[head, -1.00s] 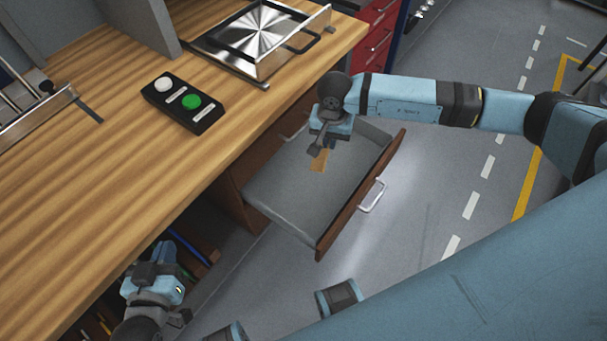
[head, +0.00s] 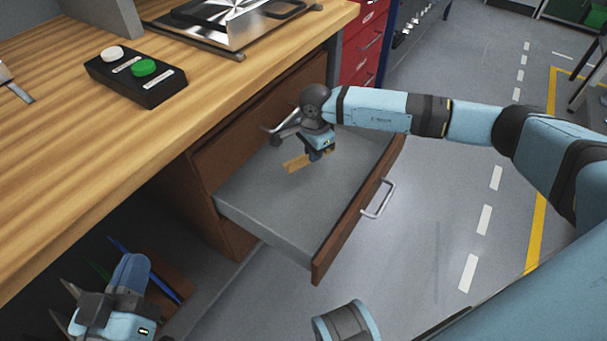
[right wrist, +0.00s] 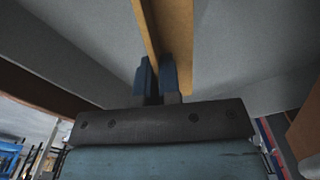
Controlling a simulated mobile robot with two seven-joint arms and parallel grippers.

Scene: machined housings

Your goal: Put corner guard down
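The corner guard (head: 296,163) is a small orange-brown angled strip inside the open drawer (head: 262,222). In the right wrist view the guard (right wrist: 178,45) runs from the top edge down to the fingers, with one thin flange between them. My right gripper (head: 317,155) points down into the drawer and is shut on the guard; it also shows in the right wrist view (right wrist: 156,78). I cannot tell whether the guard touches the drawer floor. My left gripper (head: 66,303) is low at the lower left, beside the bench, with its fingers apart and empty.
The wooden bench top (head: 60,170) carries a black button box (head: 136,78) and a metal fixture (head: 230,22). The drawer front with its handle (head: 379,200) stands out over the floor. Around the guard the grey drawer floor is bare. A red cabinet (head: 368,45) stands behind.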

